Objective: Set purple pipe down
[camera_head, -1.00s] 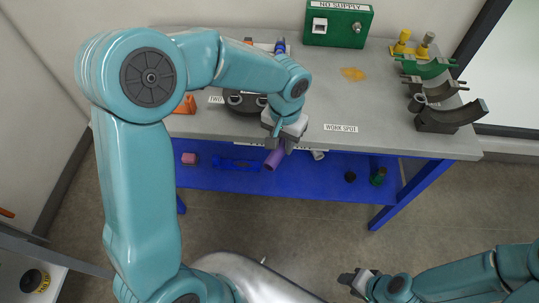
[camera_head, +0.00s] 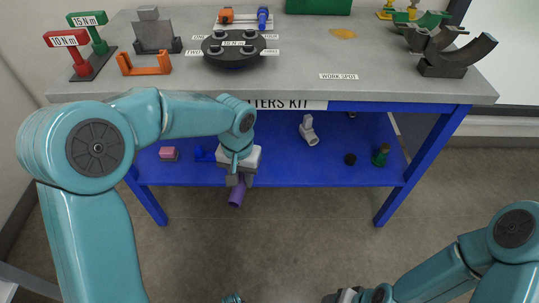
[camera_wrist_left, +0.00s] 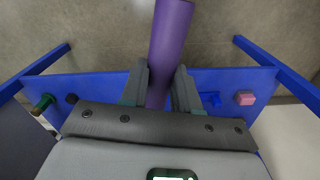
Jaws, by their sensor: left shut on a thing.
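The purple pipe (camera_head: 237,194) is held in my left gripper (camera_head: 239,181), in front of the front edge of the blue lower shelf (camera_head: 275,173). In the left wrist view, the purple pipe (camera_wrist_left: 170,42) sits between the two dark fingers of my left gripper (camera_wrist_left: 161,86) and points away from the palm. The shelf (camera_wrist_left: 115,88) shows behind it there. My right gripper (camera_head: 340,296) is at the bottom edge of the head view, over the floor; its fingers are too cut off to judge.
On the shelf are a pink block (camera_head: 168,153), a grey fitting (camera_head: 309,130), a black piece (camera_head: 350,159) and a green piece (camera_head: 381,155). The grey tabletop (camera_head: 300,72) overhangs above, with a black round stand (camera_head: 232,60) and several other things. The shelf's front middle looks clear.

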